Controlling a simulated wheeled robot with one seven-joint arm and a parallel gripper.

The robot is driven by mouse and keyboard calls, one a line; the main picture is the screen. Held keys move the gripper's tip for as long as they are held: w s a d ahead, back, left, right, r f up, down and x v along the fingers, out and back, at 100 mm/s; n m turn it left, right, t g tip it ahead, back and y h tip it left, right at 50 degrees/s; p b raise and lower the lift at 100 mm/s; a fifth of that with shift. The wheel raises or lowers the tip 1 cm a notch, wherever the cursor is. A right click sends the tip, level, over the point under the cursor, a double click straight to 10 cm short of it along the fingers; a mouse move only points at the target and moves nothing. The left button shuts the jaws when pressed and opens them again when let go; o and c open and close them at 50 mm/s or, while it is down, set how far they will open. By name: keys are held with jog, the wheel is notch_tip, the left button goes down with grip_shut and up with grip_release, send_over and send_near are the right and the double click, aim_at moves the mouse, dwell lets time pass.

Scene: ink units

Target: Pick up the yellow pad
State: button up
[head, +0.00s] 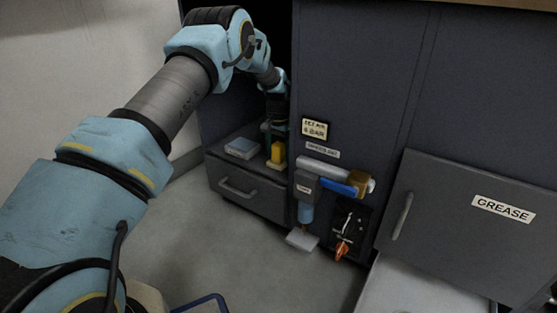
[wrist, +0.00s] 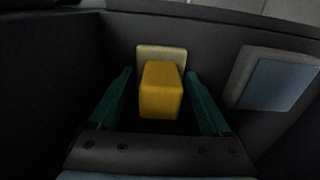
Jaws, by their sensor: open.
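The yellow pad (wrist: 160,88) is a block with rounded edges, standing on a pale yellowish base plate (wrist: 162,52) in the wrist view. In the head view the yellow pad (head: 277,152) sits at the right side of the open compartment above a drawer. My gripper (wrist: 160,85) is open, with one green finger on each side of the pad. A gap shows between each finger and the pad. In the head view my gripper (head: 272,135) is partly hidden among the dark compartment and the pad.
A blue-topped pale pad (head: 243,147) lies left of the yellow one; it also shows in the wrist view (wrist: 277,80). Compartment walls stand close around my gripper. A drawer with a handle (head: 238,190) is below. A valve with a blue handle (head: 338,186) juts out at right.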

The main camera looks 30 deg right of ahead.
jog(key=shift+c, duration=0.4)
grip_shut()
jog(key=shift+r, duration=0.1)
notch_tip(320, 180, up, 10)
jog(key=p, duration=0.3)
jog(key=shift+p, duration=0.3)
